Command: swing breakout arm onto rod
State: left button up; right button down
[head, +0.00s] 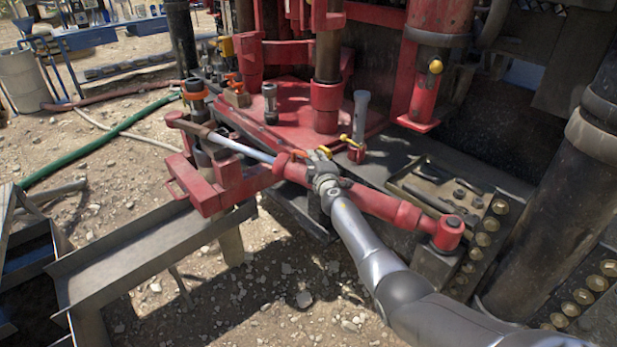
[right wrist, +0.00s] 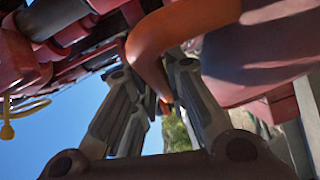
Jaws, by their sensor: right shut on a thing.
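The red breakout arm (head: 392,207) runs slantwise across the middle of the head view, from a red end joint (head: 447,232) at the right to a bright metal shaft (head: 245,149) and a red jaw-like block (head: 212,185) at the left. My right gripper (head: 320,168) is at the arm's middle. In the right wrist view its fingers (right wrist: 160,95) are closed about a curved orange handle (right wrist: 150,58), beside a large red body. The handle's far end is hidden. A dark upright rod (head: 327,55) stands behind the arm, apart from it. My left gripper is not in view.
A red deck (head: 290,112) with upright fittings lies behind the arm. A metal trough (head: 130,255) stands at the lower left. A thick dark column (head: 555,190) and a tool tray (head: 440,190) are at the right. Gravel ground lies open at the bottom middle.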

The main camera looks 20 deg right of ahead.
jog(key=shift+w+d+f, duration=0.15)
jog(key=shift+d+f, duration=0.05)
jog(key=shift+f, duration=0.05)
jog(key=shift+d+r+h+b, duration=0.15)
jog(key=shift+r+h+b, duration=0.15)
jog(key=shift+b, duration=0.05)
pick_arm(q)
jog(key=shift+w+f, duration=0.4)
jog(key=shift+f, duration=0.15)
pick_arm(e)
jog(key=shift+r, duration=0.15)
